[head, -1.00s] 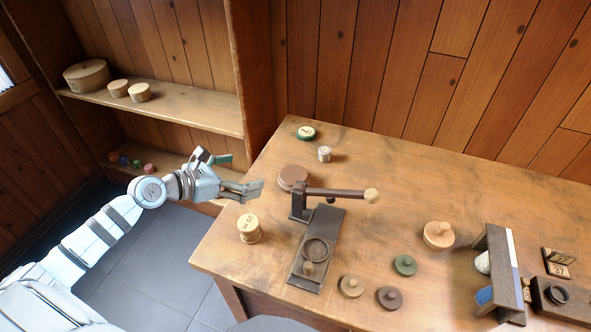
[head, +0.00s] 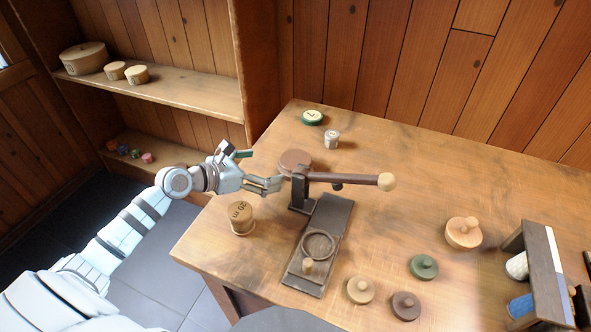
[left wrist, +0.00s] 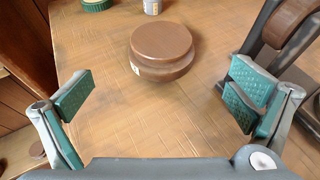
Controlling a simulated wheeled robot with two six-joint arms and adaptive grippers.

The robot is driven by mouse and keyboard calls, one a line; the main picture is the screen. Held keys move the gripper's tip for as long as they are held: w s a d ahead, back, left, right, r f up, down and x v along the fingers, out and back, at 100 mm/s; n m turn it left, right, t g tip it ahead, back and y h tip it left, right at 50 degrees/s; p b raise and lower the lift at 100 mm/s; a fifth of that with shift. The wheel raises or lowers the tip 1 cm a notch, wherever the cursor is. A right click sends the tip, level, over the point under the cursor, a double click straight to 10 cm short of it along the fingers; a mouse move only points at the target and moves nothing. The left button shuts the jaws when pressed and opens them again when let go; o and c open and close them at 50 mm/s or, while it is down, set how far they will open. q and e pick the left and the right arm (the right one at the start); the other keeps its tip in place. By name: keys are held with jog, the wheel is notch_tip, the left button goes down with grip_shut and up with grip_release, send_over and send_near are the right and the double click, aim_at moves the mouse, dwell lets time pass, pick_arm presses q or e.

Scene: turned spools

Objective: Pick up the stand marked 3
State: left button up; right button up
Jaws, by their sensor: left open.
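A brown round, low turned piece (head: 296,161) stands on the table behind the lever press. It also shows in the left wrist view (left wrist: 162,48), upright, with a small white label on its lower left side that I cannot read. I cannot be sure that it is the stand marked 3. My left gripper (head: 258,168) is open and empty, just left of the brown piece in the head view. In the left wrist view the brown piece lies ahead, between the lines of the spread fingers (left wrist: 162,92), not touching them. My right gripper is out of view.
The dark lever press (head: 322,240) stands close right of the brown piece. A cork-coloured spool (head: 241,217) is near the left edge. Knobbed lids (head: 424,267) lie front right.

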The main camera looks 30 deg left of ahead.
aim_at(292, 161)
pick_arm(q)
jog(key=b+x, duration=0.1)
jog(key=x, duration=0.4)
jog(key=shift+d, duration=0.2)
jog(key=b+x, duration=0.2)
jog(key=x, duration=0.3)
jog(key=shift+w+d, duration=0.1)
jog(key=shift+w, duration=0.3)
jog(key=shift+r, duration=0.1)
jog(key=c, duration=1.2)
jog(key=shift+c, duration=0.2)
jog(key=shift+r, duration=0.1)
